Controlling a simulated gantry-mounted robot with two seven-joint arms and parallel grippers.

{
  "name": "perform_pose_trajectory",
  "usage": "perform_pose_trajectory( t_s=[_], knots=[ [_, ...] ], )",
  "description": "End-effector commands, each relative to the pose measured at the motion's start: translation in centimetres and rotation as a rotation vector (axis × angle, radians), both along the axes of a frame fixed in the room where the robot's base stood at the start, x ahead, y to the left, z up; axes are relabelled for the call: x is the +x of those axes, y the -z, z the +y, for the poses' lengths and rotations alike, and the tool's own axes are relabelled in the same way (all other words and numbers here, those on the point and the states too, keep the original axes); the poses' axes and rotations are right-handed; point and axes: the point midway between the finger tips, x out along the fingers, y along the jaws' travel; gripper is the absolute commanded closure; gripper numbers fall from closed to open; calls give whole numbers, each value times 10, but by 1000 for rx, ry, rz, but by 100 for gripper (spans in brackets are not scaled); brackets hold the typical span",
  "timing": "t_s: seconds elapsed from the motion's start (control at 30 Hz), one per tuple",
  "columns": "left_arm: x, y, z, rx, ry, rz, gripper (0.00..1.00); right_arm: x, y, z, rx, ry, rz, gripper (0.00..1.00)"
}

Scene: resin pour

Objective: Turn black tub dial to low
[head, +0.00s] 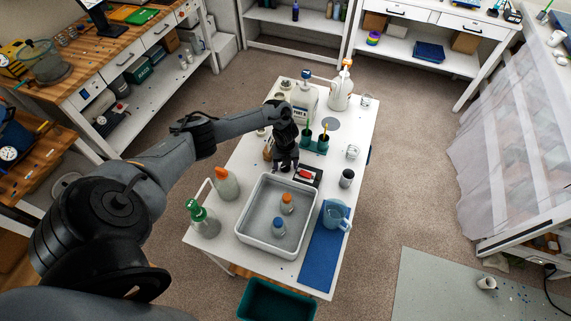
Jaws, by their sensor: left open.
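A small black box (317,180) with a red part (305,174) on top sits against the tub's far side. I take it for the tub's control, but its dial setting is too small to read. My left gripper (285,167) is open, pointing down just left of the black box and above the tub's far edge. It appears apart from the red part. My right gripper is not in view.
Green-capped (198,213) and orange-capped (226,184) bottles stand left of the tub. A blue pitcher (335,215) on a blue mat (321,262) and a dark cylinder (347,178) are to the right. Green cups (322,145) with sticks stand behind the box.

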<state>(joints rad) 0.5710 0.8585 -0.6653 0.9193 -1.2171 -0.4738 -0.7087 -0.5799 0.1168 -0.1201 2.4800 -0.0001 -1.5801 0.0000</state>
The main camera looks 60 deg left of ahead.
Motion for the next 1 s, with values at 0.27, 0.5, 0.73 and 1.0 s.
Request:
perform_pose_trajectory(
  t_s=[0.27,0.5,0.73,1.0],
  knots=[
    [0,-6,0,1,2,-1,33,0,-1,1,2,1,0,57],
    [1,-40,1,2,2,-3,33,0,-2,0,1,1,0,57],
    [0,-79,1,1,2,-3,33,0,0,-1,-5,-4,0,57],
    [0,-105,1,1,0,0,33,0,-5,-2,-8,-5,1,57]
  ],
)
